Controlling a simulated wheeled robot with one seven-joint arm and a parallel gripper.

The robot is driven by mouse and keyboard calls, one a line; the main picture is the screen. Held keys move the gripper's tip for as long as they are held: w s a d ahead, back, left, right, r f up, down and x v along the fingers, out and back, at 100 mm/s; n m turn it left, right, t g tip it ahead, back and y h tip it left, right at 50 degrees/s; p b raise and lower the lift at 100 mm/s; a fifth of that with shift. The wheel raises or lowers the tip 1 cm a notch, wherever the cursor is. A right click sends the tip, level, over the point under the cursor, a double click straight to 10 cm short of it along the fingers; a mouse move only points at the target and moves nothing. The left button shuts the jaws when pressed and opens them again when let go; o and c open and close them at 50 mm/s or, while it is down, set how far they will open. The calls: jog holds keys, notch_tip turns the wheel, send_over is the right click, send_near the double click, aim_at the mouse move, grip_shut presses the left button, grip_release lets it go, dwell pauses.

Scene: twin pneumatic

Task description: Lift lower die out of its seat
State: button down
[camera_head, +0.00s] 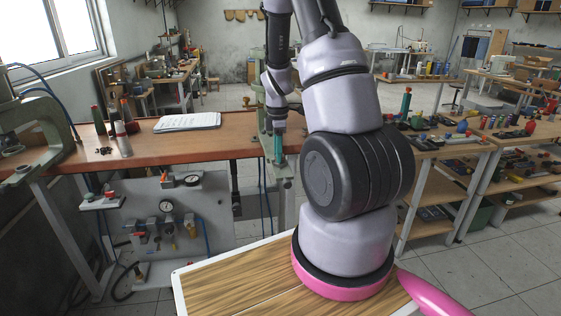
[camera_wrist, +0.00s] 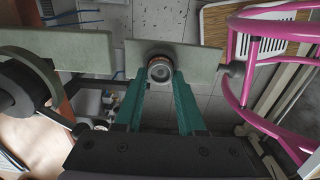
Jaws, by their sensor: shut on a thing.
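The lower die (camera_wrist: 160,68) is a small round metal piece with a dark centre, seen end-on in the wrist view. My gripper (camera_wrist: 160,80) has two teal fingers shut on it, one on each side. The die shows against the edge of a pale green press plate (camera_wrist: 198,62); I cannot tell whether it is still in its seat or clear of it. In the head view my gripper (camera_head: 278,148) points down at the green press frame (camera_head: 284,182), right of the wooden bench. The die is too small or hidden to make out there.
The wooden workbench (camera_head: 185,142) holds a notepad (camera_head: 188,122) and several bottles at the left. A green press (camera_head: 38,130) stands at its left end. A panel with gauges (camera_head: 165,222) hangs below. Shelves crowded with tools (camera_head: 450,150) stand at the right.

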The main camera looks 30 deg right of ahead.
jog(key=shift+r, duration=1.5)
jog(key=shift+r, duration=0.1)
jog(key=shift+r, duration=1.95)
